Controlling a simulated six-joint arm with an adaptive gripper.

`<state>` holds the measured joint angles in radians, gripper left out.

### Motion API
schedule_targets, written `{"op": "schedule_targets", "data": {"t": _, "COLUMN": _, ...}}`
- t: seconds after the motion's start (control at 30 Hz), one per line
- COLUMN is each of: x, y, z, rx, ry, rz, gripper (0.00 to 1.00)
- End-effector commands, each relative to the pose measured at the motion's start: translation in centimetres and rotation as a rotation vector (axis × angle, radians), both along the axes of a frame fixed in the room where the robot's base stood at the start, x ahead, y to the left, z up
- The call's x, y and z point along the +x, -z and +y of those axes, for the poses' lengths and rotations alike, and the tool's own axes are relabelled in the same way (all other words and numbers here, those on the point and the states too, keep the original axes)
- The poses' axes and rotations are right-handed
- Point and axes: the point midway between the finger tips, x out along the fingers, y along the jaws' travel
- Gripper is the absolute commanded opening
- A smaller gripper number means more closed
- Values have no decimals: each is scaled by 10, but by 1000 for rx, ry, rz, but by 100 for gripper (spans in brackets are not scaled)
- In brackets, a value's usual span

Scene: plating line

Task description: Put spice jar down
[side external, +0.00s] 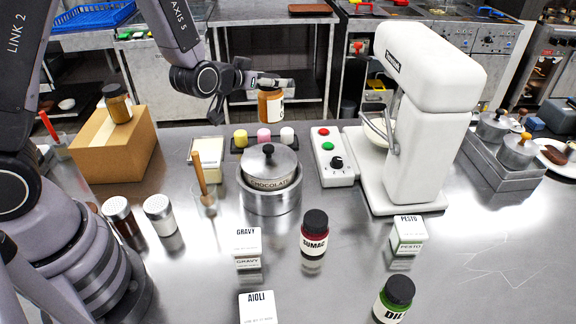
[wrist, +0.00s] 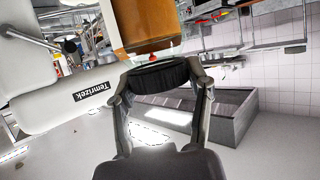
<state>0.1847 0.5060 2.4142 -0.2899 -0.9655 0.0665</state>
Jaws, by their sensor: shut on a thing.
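My gripper (side external: 268,84) is shut on a spice jar (side external: 270,106) with orange-brown contents and a pale label that I cannot read. It holds the jar in the air, above and behind the chocolate pot. In the wrist view, the fingers of my gripper (wrist: 162,92) close around the dark lid of the spice jar (wrist: 148,24). A sumac jar (side external: 314,232) and a dill jar (side external: 394,300) stand upright on the steel counter. Another orange-brown jar (side external: 118,104) stands on a cardboard box (side external: 112,150) at the left.
A chocolate pot (side external: 269,178), a button box (side external: 333,158) and a white mixer (side external: 420,110) stand mid-counter. Gravy (side external: 247,244), pesto (side external: 408,232) and aioli (side external: 258,308) cards stand in front. Two shakers (side external: 160,214) are at left. The front right counter is fairly clear.

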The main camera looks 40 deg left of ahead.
Motion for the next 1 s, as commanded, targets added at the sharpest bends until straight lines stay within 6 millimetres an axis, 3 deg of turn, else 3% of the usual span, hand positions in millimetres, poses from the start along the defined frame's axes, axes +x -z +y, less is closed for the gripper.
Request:
{"op": "schedule_targets", "data": {"t": 0.03, "x": -1, "y": -9, "z": 29, "rx": -1, "ry": -98, "rz": -6, "gripper": 11}}
{"op": "schedule_targets", "data": {"t": 0.1, "x": -6, "y": -17, "z": 68, "rx": -2, "ry": -238, "rz": -5, "gripper": 11}}
{"op": "schedule_targets", "data": {"t": 0.27, "x": -36, "y": -35, "z": 154, "rx": -1, "ry": -562, "rz": -5, "gripper": 11}}
{"op": "schedule_targets", "data": {"t": 0.37, "x": -66, "y": -45, "z": 202, "rx": 0, "ry": -773, "rz": -4, "gripper": 11}}
{"op": "schedule_targets", "data": {"t": 0.5, "x": -121, "y": -55, "z": 260, "rx": 1, "ry": -1077, "rz": -2, "gripper": 11}}
{"op": "schedule_targets", "data": {"t": 0.63, "x": -181, "y": -61, "z": 298, "rx": 2, "ry": -1360, "rz": 0, "gripper": 11}}
{"op": "schedule_targets", "data": {"t": 0.8, "x": -251, "y": -63, "z": 321, "rx": 2, "ry": -1669, "rz": 0, "gripper": 11}}
{"op": "schedule_targets", "data": {"t": 0.9, "x": -279, "y": -63, "z": 324, "rx": 2, "ry": -1792, "rz": 2, "gripper": 11}}
{"op": "schedule_targets", "data": {"t": 1.0, "x": -294, "y": -62, "z": 325, "rx": 3, "ry": -1864, "rz": 3, "gripper": 11}}
